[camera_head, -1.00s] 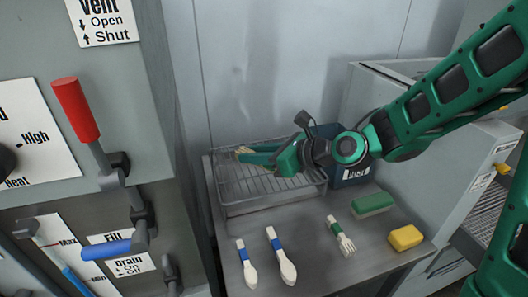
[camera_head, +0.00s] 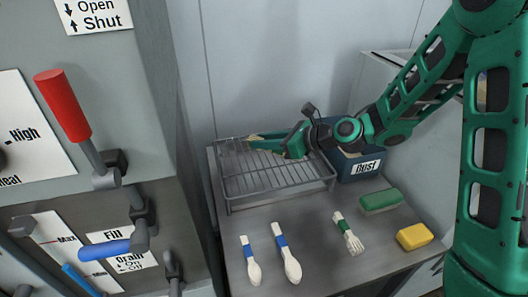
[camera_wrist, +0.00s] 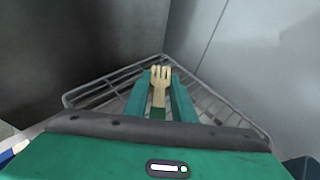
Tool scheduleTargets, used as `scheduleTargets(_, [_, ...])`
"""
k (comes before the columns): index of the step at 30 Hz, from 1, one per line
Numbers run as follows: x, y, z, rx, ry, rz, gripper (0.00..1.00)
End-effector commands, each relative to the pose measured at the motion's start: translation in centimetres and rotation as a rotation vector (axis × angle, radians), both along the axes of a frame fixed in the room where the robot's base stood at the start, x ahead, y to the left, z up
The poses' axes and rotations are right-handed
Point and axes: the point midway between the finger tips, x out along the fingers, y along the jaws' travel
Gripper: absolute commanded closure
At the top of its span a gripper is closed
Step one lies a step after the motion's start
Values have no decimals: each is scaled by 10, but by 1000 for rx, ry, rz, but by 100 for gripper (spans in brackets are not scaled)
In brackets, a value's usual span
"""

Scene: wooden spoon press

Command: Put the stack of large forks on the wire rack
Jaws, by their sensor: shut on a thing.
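My gripper (camera_head: 262,142) is over the wire rack (camera_head: 278,184) in the head view, reaching in from the right. It is shut on a wooden fork stack with a green band, whose tines (camera_wrist: 160,74) point away from my wrist between the fingers in the wrist view. How many forks are in the stack cannot be told. The wire rack also shows beneath the fork in the wrist view (camera_wrist: 95,92). The fork appears above the rack; whether it touches the wires is unclear. Another fork stack (camera_head: 348,232), with a green band, lies on the metal table.
Two blue-banded spoon stacks (camera_head: 286,256) (camera_head: 250,262) lie at the table's front left. A green block (camera_head: 380,200) and a yellow sponge (camera_head: 414,237) are at the right. A dark blue bin (camera_head: 358,168) stands beside the rack. A grey machine with levers (camera_head: 65,105) is at the left.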

Motion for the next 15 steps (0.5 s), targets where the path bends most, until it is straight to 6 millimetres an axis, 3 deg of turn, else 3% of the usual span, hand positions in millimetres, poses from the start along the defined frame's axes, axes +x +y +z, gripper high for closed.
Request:
scheduleTargets(8, [8,-4,-12,0,2,-1,100])
scheduleTargets(15, [8,-4,-42,0,3,-1,100])
